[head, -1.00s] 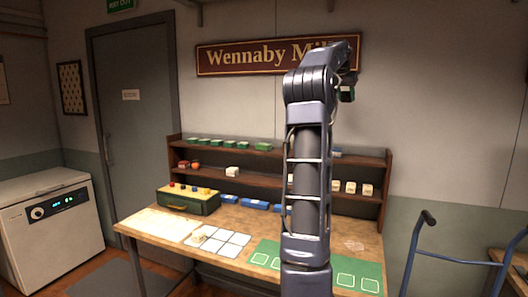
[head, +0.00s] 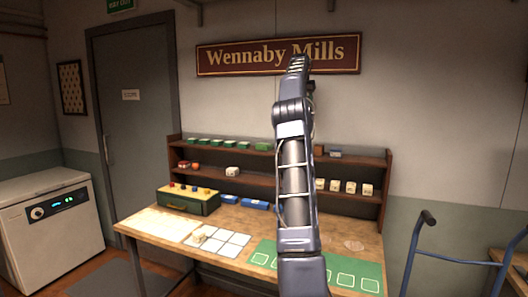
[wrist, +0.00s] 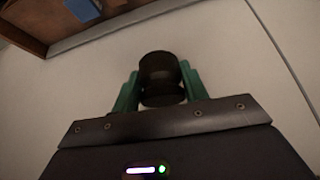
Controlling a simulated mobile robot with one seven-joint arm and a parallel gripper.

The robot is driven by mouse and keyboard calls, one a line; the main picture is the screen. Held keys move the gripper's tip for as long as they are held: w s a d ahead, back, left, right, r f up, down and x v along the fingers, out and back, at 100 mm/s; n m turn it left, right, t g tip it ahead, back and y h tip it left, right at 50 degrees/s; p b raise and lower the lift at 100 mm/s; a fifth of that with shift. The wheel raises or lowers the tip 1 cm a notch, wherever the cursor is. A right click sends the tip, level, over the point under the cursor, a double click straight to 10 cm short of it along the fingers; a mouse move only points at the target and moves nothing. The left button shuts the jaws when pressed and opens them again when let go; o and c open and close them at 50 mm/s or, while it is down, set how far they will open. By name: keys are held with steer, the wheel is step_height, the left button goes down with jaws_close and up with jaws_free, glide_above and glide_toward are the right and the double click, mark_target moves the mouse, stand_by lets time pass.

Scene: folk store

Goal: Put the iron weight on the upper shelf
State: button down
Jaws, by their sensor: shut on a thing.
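The iron weight (wrist: 160,75) is a dark, round, waisted piece, seen in the wrist view between the green fingers of my gripper (wrist: 158,88). My gripper is shut on it and holds it in the air. In the head view my gripper (head: 311,86) is raised in front of the wall, above the height of the shelf unit, and mostly hidden by my arm. The weight cannot be made out there. The upper shelf (head: 366,157) carries several green boxes (head: 217,143) on its left and a brown block (head: 319,151) and a grey-blue block (head: 335,153) right of my arm.
The lower shelf holds several cream blocks (head: 351,187) and a white block (head: 232,171). A green box with coloured knobs (head: 188,200) stands on the table (head: 150,246). A blue hand truck (head: 426,255) stands at the right. The upper shelf's right end looks bare.

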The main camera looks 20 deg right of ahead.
steer(key=shift+w+a+f, duration=0.2)
steer(key=shift+w+a, duration=0.1)
steer(key=shift+w, duration=0.25)
step_height(320, 180, down, 25)
steer(key=shift+r, duration=0.15)
stand_by(0.8)
steer(key=c, duration=0.8)
jaws_free()
steer(key=shift+f, duration=0.25)
steer(key=shift+o, duration=0.2)
